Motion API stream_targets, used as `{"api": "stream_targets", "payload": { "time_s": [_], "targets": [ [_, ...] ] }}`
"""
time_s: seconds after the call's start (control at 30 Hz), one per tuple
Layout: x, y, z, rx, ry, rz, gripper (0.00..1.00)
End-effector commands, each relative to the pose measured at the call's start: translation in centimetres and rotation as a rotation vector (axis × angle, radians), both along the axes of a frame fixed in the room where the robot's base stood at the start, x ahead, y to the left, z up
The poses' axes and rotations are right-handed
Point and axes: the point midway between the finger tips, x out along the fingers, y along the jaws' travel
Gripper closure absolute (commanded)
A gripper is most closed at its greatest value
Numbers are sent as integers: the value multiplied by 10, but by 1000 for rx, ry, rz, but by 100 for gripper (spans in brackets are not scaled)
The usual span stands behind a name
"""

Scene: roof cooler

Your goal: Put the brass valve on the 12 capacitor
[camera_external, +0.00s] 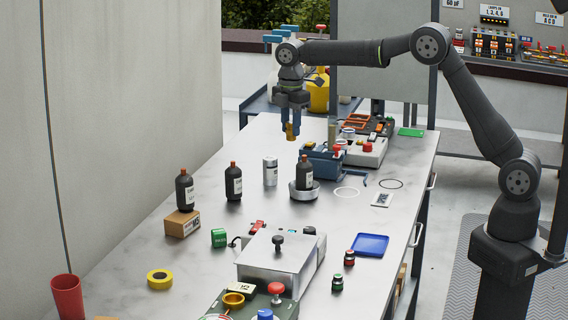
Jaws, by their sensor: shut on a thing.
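My gripper (291,128) hangs over the far part of the grey table (130,262), pointing down. Its blue fingers are shut on a small brass-coloured piece, the brass valve (291,135), held above the table top. A silver can (270,172) that looks like a capacitor stands upright in the middle of the table, nearer the camera than my gripper and to its left in the picture. The marking on the can is too small to read, so I cannot tell whether it is the 12 capacitor. The valve is apart from it.
Dark bottles stand around the can: one on a cardboard box (182,223), one on the table (233,182), one in a round metal dish (303,191). A blue-grey toolbox (322,164) lies below right of my gripper. A metal-lidded box (275,263) and blue tray (370,245) are nearer.

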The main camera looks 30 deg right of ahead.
Motion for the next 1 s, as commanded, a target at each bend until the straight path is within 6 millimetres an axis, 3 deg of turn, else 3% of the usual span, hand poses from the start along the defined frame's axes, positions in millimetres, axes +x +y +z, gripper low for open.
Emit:
{"api": "stream_targets", "payload": {
  "time_s": [0.03,0.2,0.33,0.47,0.57,1.0],
  "targets": [
    [16,-14,8,3,-3,41,97],
    [50,-50,29,2,-3,196,97],
    [65,-70,39,1,-1,275,97],
    [71,-76,42,2,-1,317,97],
    [71,-67,36,1,1,329,97],
    [62,24,-19,1,0,327,97]
  ]
}}
